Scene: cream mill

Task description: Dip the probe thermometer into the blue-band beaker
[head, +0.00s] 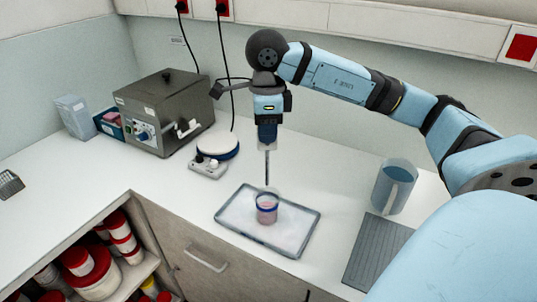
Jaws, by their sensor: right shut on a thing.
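The probe thermometer (267,168) hangs upright from my right gripper (267,140), its thin stem pointing straight down. My right gripper is shut on its top end, and the jaws hide most of the thermometer's head. The blue-band beaker (267,209), clear with a blue band near the rim and pinkish contents, stands upright on a grey-rimmed tray (238,224). The stem's lower end shows right at the beaker's far rim in this view; I cannot tell whether it is just above or behind the opening. My left gripper is not in view.
A steel water bath (163,110) and a round white-topped device (217,147) stand behind left. A blue jug (395,186) and a ribbed grey mat (377,252) are on the right. Red-lidded tubs (95,268) fill a shelf below. Counter left of the tray is clear.

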